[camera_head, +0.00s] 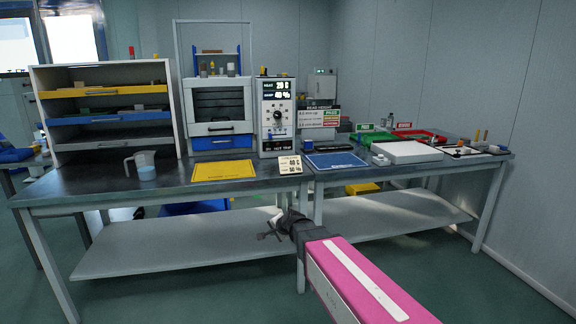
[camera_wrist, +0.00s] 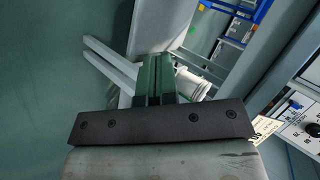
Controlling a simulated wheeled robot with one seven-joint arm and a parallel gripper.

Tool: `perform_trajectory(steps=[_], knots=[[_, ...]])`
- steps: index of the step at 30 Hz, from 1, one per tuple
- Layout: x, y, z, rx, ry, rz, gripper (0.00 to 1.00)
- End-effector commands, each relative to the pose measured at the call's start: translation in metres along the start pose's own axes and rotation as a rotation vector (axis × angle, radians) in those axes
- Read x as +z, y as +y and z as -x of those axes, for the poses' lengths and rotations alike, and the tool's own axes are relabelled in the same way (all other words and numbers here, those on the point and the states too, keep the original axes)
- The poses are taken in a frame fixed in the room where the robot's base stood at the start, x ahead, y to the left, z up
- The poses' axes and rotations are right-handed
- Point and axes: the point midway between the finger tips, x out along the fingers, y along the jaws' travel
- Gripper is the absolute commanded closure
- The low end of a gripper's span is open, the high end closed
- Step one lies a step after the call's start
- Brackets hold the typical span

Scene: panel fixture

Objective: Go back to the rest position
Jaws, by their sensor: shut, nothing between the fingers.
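My gripper (camera_head: 268,230) hangs in front of the workbench, below the level of its top and near the middle leg. It is shut and empty; its two dark green fingers lie side by side in the wrist view (camera_wrist: 155,78). My pink and white arm reaches up to it from the lower right. The control panel (camera_head: 277,117), with two lit displays and a round dial, stands on the bench behind and above the gripper. Part of the panel (camera_wrist: 304,128) shows at the right of the wrist view, apart from the fingers.
The workbench (camera_head: 105,192) spans the view, with a lower shelf (camera_head: 170,247) behind the gripper. A yellow mat (camera_head: 224,171), a blue mat (camera_head: 335,160) and a clear jug (camera_head: 145,166) lie or stand on top. Open floor (camera_head: 190,300) is in front.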

Motion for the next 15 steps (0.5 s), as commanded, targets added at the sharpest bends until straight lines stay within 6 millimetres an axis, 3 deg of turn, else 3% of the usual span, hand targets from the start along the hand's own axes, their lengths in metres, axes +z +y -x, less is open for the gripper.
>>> perform_trajectory(steps=[1,3,9,12,15], knots=[[-0.005,0.034,0.017,0.076,-0.017,0.076,1.00],[-0.010,0.075,0.035,0.185,-0.055,0.194,1.00],[-0.020,0.185,0.098,0.480,-0.216,0.467,1.00],[-0.022,0.227,0.129,0.596,-0.306,0.559,1.00],[-0.022,0.256,0.154,0.678,-0.384,0.619,1.00]])
